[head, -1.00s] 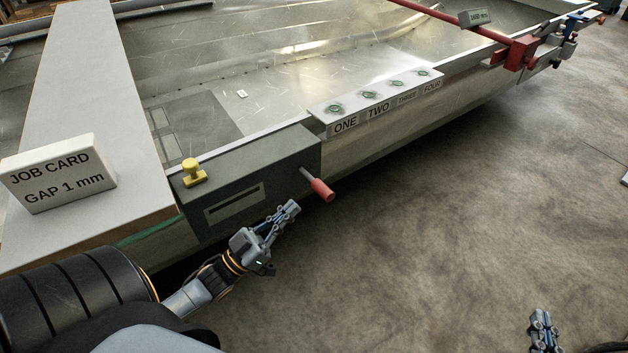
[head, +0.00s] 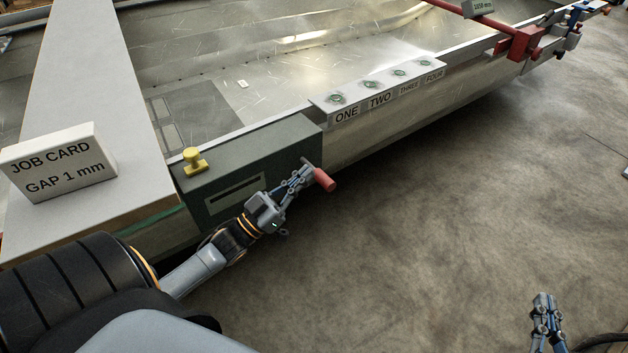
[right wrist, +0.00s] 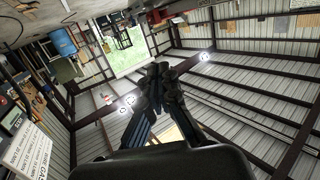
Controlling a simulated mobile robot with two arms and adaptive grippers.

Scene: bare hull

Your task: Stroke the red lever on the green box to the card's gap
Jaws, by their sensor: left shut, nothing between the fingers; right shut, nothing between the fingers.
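The green box (head: 270,152) is fixed at the hull's near edge, with a dark slot in a pale frame on its front and a yellow knob (head: 194,160) on top. The red lever (head: 324,180) sticks out at the box's right end. My left gripper (head: 303,174) is shut and empty, its fingertips right at the lever's inner end; I cannot tell whether they touch. The job card (head: 58,163) reads "GAP 1 mm" and stands on the pale board. My right gripper (head: 542,306) is shut and empty, low at the right over the floor; it also shows in the right wrist view (right wrist: 157,72).
A pale strip with several round green-ringed fittings, labelled ONE to FOUR (head: 380,88), lies along the hull edge right of the box. A red clamp (head: 520,45) and red bar sit farther right. The pale board (head: 85,80) spans the left. The concrete floor (head: 450,210) is clear.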

